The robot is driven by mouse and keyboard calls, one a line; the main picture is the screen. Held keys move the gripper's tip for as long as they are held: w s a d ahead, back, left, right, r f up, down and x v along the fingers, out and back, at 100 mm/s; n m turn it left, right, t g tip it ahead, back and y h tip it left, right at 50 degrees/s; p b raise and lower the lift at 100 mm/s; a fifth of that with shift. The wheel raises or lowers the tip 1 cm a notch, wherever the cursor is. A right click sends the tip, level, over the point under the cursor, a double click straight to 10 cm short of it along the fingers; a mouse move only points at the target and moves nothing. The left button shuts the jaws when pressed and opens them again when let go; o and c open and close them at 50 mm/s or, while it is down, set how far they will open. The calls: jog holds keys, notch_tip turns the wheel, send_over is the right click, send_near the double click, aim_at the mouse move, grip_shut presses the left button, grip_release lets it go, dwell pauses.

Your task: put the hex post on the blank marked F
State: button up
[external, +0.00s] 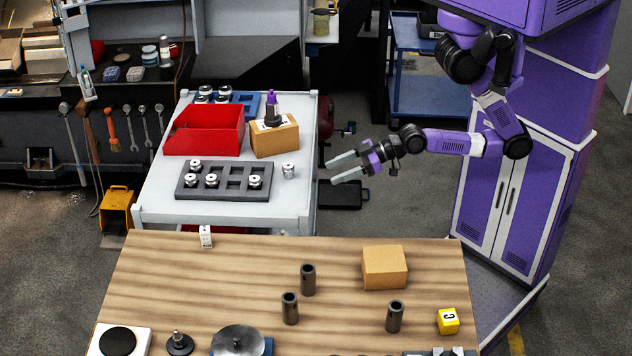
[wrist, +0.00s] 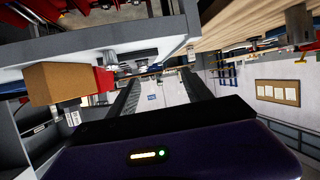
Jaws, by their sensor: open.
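My gripper (external: 336,170) is open and empty, level with the white cart's right edge in the external view. Its two apart fingers also show in the wrist view (wrist: 160,85). I cannot surely pick out the hex post. A small metal post on a dark round base (external: 179,342) stands at the wooden table's front left, and a purple-topped dark piece (external: 272,110) stands on a cardboard box. Three dark hollow cylinders, a rear one (external: 308,280), a left one (external: 290,309) and a right one (external: 395,317), stand upright on the table. No F mark is readable.
The white cart (external: 160,197) holds a red bin (external: 205,131), a dark tray (external: 238,193) of silver pieces and one loose silver piece (external: 289,171). The wooden table (external: 220,285) bears a cardboard box (external: 384,267), a yellow C cube (external: 448,320) and a small white block (external: 206,237).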

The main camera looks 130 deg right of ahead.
jog(key=s+a+r+n+t+y, duration=0.1)
jog(key=s+a, duration=0.4)
jog(key=a, duration=0.5)
jog(key=s+a+r+n+t+y, duration=0.2)
jog(key=s+a+n+y, duration=0.2)
jog(key=a, duration=0.7)
jog(key=n+y, duration=0.1)
jog(key=y, duration=0.1)
jog(key=shift+s+r+y, duration=0.3)
jog(key=shift+s+r, duration=0.05)
jog(key=shift+s, duration=0.05)
